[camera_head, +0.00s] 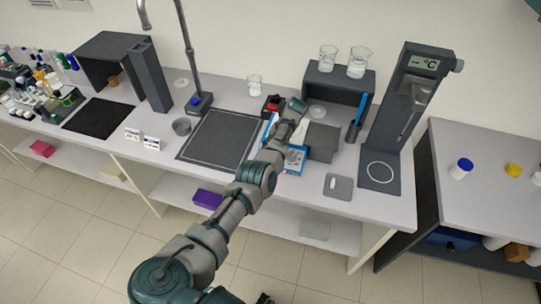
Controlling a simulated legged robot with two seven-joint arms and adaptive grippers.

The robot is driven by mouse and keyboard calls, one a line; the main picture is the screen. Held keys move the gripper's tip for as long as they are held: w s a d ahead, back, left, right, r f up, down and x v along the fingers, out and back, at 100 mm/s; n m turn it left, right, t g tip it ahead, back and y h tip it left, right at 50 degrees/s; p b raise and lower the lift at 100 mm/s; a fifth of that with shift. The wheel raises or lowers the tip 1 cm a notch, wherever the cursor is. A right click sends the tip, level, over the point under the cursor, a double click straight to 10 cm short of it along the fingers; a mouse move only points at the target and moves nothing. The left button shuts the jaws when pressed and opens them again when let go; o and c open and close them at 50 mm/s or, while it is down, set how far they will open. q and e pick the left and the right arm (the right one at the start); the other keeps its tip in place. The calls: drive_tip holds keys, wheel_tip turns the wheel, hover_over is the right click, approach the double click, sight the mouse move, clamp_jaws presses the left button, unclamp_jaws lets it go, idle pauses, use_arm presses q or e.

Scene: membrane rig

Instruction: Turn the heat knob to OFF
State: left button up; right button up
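A blue-and-white device (295,158) stands on the bench near the middle, partly covered by my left arm. It looks like a hot plate, but the heat knob cannot be made out, nor its setting. My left arm comes up from the bottom left and reaches over the device. My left gripper (291,115) is at its far side, close to a small red-and-black object (272,104). Its fingers are too small and overlapped to show whether they are open or touch anything. My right gripper is not seen.
A grey block (322,142) stands right of the device. A dark shelf (337,82) with beakers is behind. A tall dark stand with a °C display (421,63) is farther right. A dark mat (218,139) lies left, mostly clear.

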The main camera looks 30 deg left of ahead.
use_arm(q)
drive_tip(key=shift+a+f+n+h+b, duration=0.1)
drive_tip(key=shift+n+h+b, duration=0.6)
drive_tip(key=shift+n+h, duration=0.3)
drive_tip(key=o, duration=1.1)
drive_tip(key=shift+o, duration=0.2)
drive_tip(key=shift+r, duration=0.2)
drive_tip(key=shift+w+r, duration=0.15)
drive_tip(key=shift+r, duration=4.65)
drive_tip(key=shift+a, duration=0.1)
